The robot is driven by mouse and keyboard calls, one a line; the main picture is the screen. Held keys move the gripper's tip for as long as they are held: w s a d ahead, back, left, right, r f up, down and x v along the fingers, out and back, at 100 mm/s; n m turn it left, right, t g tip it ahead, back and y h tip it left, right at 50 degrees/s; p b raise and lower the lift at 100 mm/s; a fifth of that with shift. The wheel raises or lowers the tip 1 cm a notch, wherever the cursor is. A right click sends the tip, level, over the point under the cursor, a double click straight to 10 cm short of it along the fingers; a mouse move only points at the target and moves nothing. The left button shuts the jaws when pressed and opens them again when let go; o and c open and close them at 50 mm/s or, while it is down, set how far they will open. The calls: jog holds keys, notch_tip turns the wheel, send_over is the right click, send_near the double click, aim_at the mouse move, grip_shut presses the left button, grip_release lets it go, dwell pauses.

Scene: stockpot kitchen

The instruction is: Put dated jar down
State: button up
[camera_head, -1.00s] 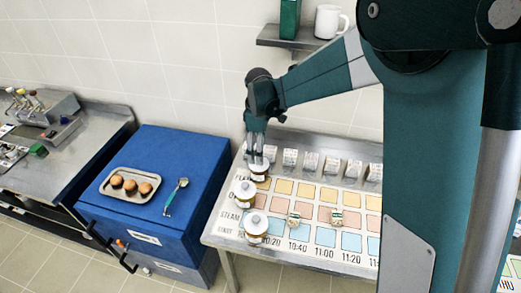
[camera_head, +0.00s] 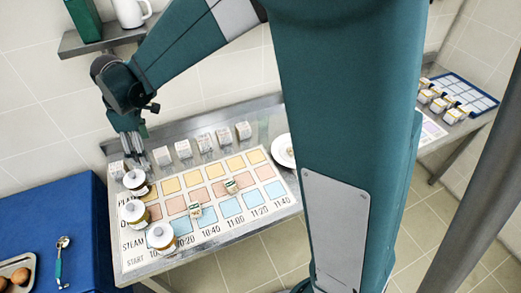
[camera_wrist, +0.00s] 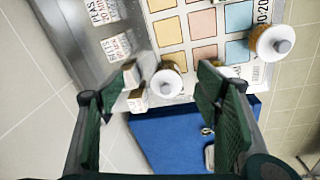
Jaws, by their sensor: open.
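A jar with a white lid (camera_head: 136,181) stands upright at the chart's top left corner. My gripper (camera_head: 135,158) is just above and behind this jar. In the wrist view, my gripper (camera_wrist: 170,80) has its fingers spread, with a white-lidded jar (camera_wrist: 167,82) between them in the picture and a gap on each side. A second jar (camera_head: 134,214) and a third jar (camera_head: 161,237) stand along the chart's left edge. In the wrist view, one jar (camera_wrist: 270,42) is at the right and another is mostly hidden by the right finger. Date labels are unreadable.
The chart (camera_head: 262,212) has coloured squares and times, with two small boxes (camera_head: 195,210) on it. Several white printed boxes (camera_head: 183,149) line the back. A white plate (camera_head: 284,150) is at the right. A blue cabinet (camera_head: 40,225) adjoins the left.

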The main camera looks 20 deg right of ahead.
jog(key=s+d+r+m+t, duration=0.1)
jog(key=s+d+r+m, duration=0.3)
jog(key=d, duration=0.5)
jog(key=s+d+r+m+t, duration=0.25)
jog(key=s+d+r, duration=0.35)
jog(key=d, duration=0.3)
jog(key=s+d+m+t, duration=0.2)
jog(key=s+d+m, duration=0.6)
jog(key=s+d, duration=0.6)
jog(key=shift+s+d+f+t+h, duration=0.15)
jog(key=shift+s+t+h, duration=0.2)
jog(key=shift+s, duration=0.75)
jog(key=shift+o, duration=0.5)
jog(key=shift+m, duration=0.25)
